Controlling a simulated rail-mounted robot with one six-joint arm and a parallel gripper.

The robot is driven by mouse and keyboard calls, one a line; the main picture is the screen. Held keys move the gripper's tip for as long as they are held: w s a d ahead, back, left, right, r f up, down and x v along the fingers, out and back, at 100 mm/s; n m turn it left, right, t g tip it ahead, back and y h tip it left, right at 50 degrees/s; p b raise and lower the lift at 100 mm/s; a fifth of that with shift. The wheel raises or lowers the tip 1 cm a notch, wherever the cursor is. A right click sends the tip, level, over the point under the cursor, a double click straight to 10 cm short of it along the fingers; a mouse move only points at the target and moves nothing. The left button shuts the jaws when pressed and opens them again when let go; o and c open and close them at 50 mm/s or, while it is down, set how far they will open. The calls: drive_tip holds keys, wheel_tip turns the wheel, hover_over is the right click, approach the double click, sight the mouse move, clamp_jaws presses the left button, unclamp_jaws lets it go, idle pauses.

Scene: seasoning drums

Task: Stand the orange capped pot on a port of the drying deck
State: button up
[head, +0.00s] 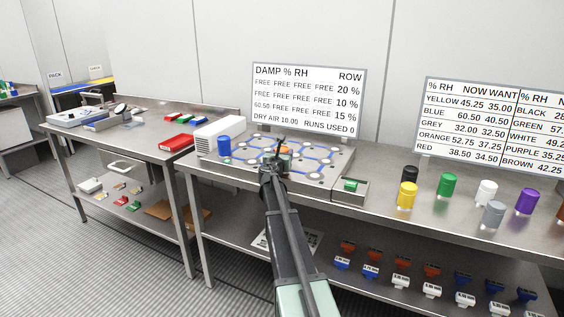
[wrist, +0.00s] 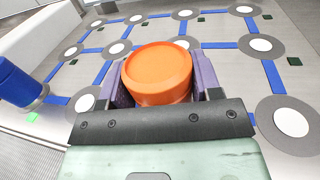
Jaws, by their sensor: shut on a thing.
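The orange capped pot (wrist: 157,72) is between the two fingers of my gripper (wrist: 160,85) in the wrist view, which is shut on it. In the head view a bit of the orange pot (head: 285,150) shows beyond my gripper (head: 277,158), over the drying deck (head: 318,185). The deck is a metal plate with round white-centred ports joined by blue lines. The pot's lower part is hidden, so I cannot tell whether it touches the deck. A blue capped pot (head: 224,146) stands at the deck's left side; it also shows in the wrist view (wrist: 20,82).
Yellow (head: 408,195), black, green, white, grey and purple pots stand on the bench to the right. A small box with a green top (head: 350,186) sits by the deck's right corner. A white vented unit (head: 220,135) is behind left. Several ports look bare.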

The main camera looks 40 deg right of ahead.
drive_tip(key=shift+f, duration=0.1)
drive_tip(key=o, duration=1)
drive_tip(key=shift+a+r, duration=0.1)
drive_tip(key=shift+r, duration=0.15)
drive_tip(key=s+a+f+m+g+y, duration=0.3)
drive_tip(key=s+a+m, duration=0.5)
drive_tip(key=a, duration=0.8)
drive_tip(key=s+a+f+m+g+y, duration=0.4)
drive_tip(key=s+a+f+m+y, duration=0.2)
drive_tip(key=s+a, duration=0.7)
drive_tip(key=s+a+f+m+g+y, duration=0.4)
drive_tip(key=s+a+f+m, duration=0.4)
drive_tip(key=a, duration=1.1)
drive_tip(key=s+m+y, duration=0.1)
drive_tip(key=s+m, duration=0.2)
drive_tip(key=shift+s+f, duration=0.2)
drive_tip(key=shift+s, duration=0.05)
